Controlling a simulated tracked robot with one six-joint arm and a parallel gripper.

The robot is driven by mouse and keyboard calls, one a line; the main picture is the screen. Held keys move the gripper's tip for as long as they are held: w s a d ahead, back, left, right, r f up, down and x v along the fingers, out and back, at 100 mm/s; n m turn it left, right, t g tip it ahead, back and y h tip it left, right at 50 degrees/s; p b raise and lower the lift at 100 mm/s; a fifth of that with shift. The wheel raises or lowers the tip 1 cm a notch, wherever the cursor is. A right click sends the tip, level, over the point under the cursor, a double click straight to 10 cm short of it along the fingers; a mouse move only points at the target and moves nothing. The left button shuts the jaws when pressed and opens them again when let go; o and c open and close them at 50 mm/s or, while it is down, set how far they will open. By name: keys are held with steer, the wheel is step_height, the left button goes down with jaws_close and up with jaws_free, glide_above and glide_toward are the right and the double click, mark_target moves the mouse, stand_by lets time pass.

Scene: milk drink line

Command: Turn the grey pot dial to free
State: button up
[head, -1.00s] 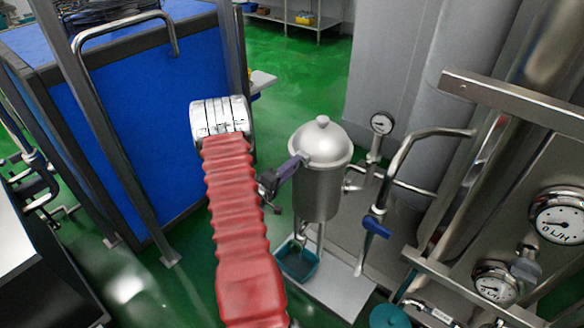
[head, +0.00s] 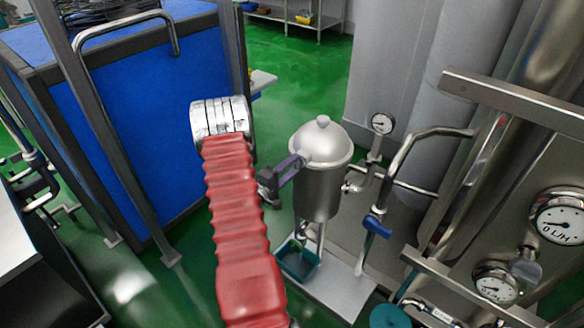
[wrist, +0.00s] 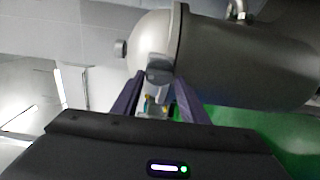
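The pot (head: 318,190) is a grey metal vessel with a domed lid and a knob on top. It stands upright in the head view and lies sideways in the wrist view (wrist: 235,60). The grey dial (wrist: 160,68) sits at the lid's edge, facing the wrist camera. My gripper (wrist: 160,78) has its two purple fingers apart, one on each side of the dial. Their tips are very close to its sides; I cannot tell whether they touch. In the head view my gripper (head: 300,162) reaches the pot's upper left side, and the dial is hidden there.
A pressure gauge (head: 382,124) and pipe stand right of the pot. A blue-handled valve (head: 377,227) is at lower right. A teal container (head: 299,262) is below the pot. A blue-panelled cabinet (head: 135,120) with a metal rail is left of my arm.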

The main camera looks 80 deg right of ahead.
steer(key=shift+o, duration=1.3)
steer(key=shift+s, duration=0.1)
steer(key=shift+a, duration=0.1)
steer(key=v, duration=1.3)
steer(key=shift+w+a, duration=0.2)
steer(key=shift+a, duration=0.1)
